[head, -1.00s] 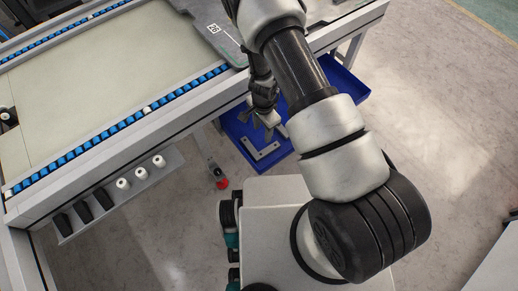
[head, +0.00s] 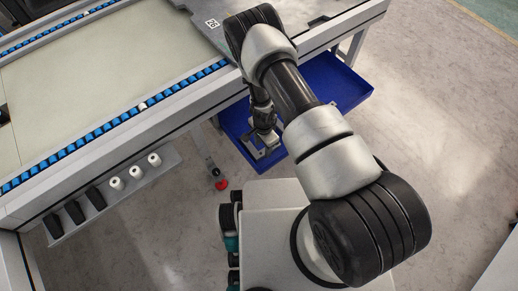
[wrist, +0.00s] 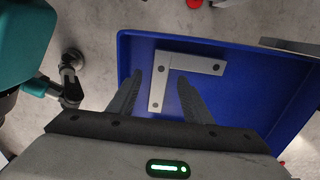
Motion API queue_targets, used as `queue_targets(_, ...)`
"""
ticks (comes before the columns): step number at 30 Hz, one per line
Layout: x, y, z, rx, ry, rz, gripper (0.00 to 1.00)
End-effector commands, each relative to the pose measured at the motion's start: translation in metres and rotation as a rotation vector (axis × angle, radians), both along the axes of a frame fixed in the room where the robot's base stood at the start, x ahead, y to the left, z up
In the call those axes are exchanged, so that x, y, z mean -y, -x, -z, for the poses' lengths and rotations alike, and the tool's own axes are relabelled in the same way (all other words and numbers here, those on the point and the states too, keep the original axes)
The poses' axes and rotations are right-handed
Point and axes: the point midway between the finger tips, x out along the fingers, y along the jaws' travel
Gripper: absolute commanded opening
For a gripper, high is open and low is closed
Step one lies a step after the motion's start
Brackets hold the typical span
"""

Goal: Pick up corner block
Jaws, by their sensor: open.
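The corner block (wrist: 157,90) is a grey L-shaped metal piece with dark holes. It lies in a blue tray (wrist: 230,44), and in the head view the blue tray (head: 345,92) sits under the side of the table. My gripper (wrist: 162,85) is open above the block. In the wrist view one leg of the L shows between the two dark fingers, and the other leg runs off to the right beyond the right finger. In the head view my gripper (head: 262,146) is low over the tray's near left part and hides most of the block. I cannot tell whether the fingers touch it.
The tray's raised walls surround the block. A workbench (head: 90,80) with blue rollers along its edge stands at the left. A red-ended post (head: 221,184) is near the tray's left side. A rail with white rollers (head: 134,170) hangs below the bench. Floor (head: 440,130) at the right is clear.

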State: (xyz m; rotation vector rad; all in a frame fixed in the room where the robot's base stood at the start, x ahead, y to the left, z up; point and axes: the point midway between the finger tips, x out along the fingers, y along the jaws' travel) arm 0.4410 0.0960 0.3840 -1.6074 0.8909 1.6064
Motion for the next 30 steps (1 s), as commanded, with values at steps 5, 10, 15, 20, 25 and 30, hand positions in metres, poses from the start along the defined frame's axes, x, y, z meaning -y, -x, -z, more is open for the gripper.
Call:
queue_targets(5,0.001,-0.001,0.032,-0.002,0.001,-0.001,0.45)
queue_targets(10,0.001,-0.002,0.038,0.0,0.0,0.0,0.45)
queue_targets(15,0.001,-0.001,0.037,0.0,0.0,0.0,0.39)
queue_targets(20,0.001,-0.001,0.037,0.0,0.0,0.0,0.12)
queue_targets(25,0.001,-0.002,0.036,0.001,-0.001,0.0,0.0)
queue_targets(30,0.001,-0.002,0.036,0.001,-0.001,0.0,0.0)
